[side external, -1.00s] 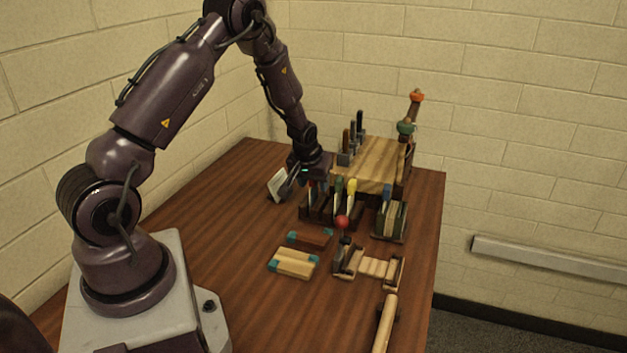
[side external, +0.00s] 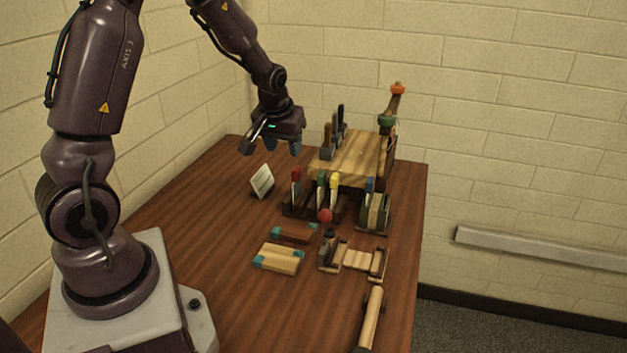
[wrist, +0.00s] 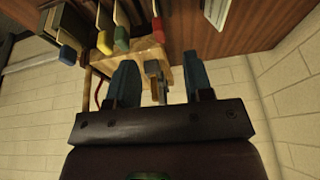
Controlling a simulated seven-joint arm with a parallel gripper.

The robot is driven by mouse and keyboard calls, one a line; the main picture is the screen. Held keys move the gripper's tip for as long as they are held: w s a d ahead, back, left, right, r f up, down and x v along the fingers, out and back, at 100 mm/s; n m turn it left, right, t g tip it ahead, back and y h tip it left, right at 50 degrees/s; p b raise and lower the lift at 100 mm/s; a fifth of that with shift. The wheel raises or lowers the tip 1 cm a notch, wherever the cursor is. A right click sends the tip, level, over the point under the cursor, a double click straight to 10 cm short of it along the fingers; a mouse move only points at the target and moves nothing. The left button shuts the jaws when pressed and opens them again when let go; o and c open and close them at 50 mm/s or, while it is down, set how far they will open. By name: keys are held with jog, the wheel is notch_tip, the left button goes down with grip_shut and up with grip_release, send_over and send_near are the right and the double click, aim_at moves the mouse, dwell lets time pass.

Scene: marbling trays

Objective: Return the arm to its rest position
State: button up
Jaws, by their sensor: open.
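My gripper (side external: 272,146) hangs in the air above the back left of the wooden table (side external: 215,215), apart from everything on it. Its fingers are spread with nothing between them. In the wrist view my gripper (wrist: 160,82) also shows two separate blue-grey fingers, with the wooden block and table beyond. A small white card on a stand (side external: 261,181) is on the table below my gripper. A dark rack (side external: 300,205) holding tools with red, green and yellow tops stands to the right of the card.
A wooden block (side external: 352,155) with upright dark-handled tools stands at the back. A smaller holder (side external: 376,212), light blocks with teal corners (side external: 279,257), a small wooden frame (side external: 358,258) and a roller (side external: 371,318) lie toward the right and front. Brick walls (side external: 500,120) close off the back.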

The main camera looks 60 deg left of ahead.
jog(key=s+d+r+m+t+h, duration=0.1)
jog(key=s+d+r+m, duration=0.3)
jog(key=s+d+r, duration=0.4)
jog(key=s+d+r+m+t+h, duration=0.1)
jog(key=s+d+r+m, duration=0.3)
jog(key=d, duration=0.9)
jog(key=s+r+t, duration=0.1)
jog(key=s+r, duration=0.2)
jog(key=r, duration=0.1)
jog(key=shift+s+d+r+m+h, duration=0.2)
jog(key=shift+s+m+h, duration=0.1)
jog(key=shift+s+h, duration=0.1)
